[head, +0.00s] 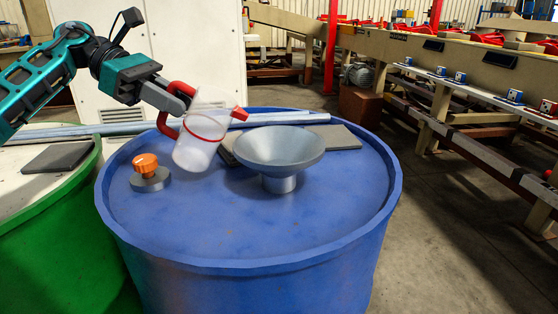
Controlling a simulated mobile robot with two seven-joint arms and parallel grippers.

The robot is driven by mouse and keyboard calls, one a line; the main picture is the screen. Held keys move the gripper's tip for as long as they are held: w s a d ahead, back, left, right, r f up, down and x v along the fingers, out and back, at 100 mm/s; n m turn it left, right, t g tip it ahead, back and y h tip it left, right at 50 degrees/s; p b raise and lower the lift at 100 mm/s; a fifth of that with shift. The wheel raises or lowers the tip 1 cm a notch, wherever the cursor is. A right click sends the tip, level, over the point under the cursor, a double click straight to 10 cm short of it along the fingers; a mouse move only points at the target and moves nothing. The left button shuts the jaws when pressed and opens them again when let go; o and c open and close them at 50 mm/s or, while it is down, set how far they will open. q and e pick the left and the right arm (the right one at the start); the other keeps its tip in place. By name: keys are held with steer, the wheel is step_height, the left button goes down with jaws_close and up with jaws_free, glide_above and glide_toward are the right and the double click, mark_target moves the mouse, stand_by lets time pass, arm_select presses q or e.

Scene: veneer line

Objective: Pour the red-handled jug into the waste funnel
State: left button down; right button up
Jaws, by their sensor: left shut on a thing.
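The red-handled jug (199,143) is a translucent cup with a red handle, a red band and a red spout. My left gripper (181,97) is shut on its red handle. The jug is held tilted above the blue drum's lid, its spout pointing right toward the funnel. The waste funnel (279,150) is a grey wide-mouthed bowl on a short neck, standing upright on the blue drum. The jug is left of the funnel and the spout looks near its left rim. I cannot tell what is in the jug. My right gripper is not in view.
The blue drum (240,266) also carries an orange-knobbed cap (149,172), a grey pipe (277,117) and a dark flat plate (338,137). A green drum (60,235) with a dark plate (58,157) stands at left. The lid's front is clear.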

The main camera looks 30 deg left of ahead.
mark_target(158, 116)
arm_select(q)
steer(key=shift+s+a+f+h+b, duration=0.15)
steer(key=shift+a+f+h+b, duration=0.35)
steer(key=shift+b, duration=0.45)
steer(key=shift+a+r, duration=0.1)
steer(key=shift+s+a+t+h, duration=0.2)
steer(key=shift+a+t+h, duration=0.15)
steer(key=shift+h, duration=0.15)
steer(key=shift+s+a+t+h, duration=0.15)
steer(key=shift+a+t+h, duration=0.1)
steer(key=shift+a+h, duration=0.5)
steer(key=shift+s+a+t+h, duration=0.15)
steer(key=shift+a+t+h, duration=0.2)
steer(key=shift+h, duration=0.6)
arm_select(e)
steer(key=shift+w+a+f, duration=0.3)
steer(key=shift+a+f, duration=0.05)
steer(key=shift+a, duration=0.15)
arm_select(q)
step_height(158, 116, up, 6)
steer(key=p, duration=0.4)
steer(key=shift+r, duration=0.2)
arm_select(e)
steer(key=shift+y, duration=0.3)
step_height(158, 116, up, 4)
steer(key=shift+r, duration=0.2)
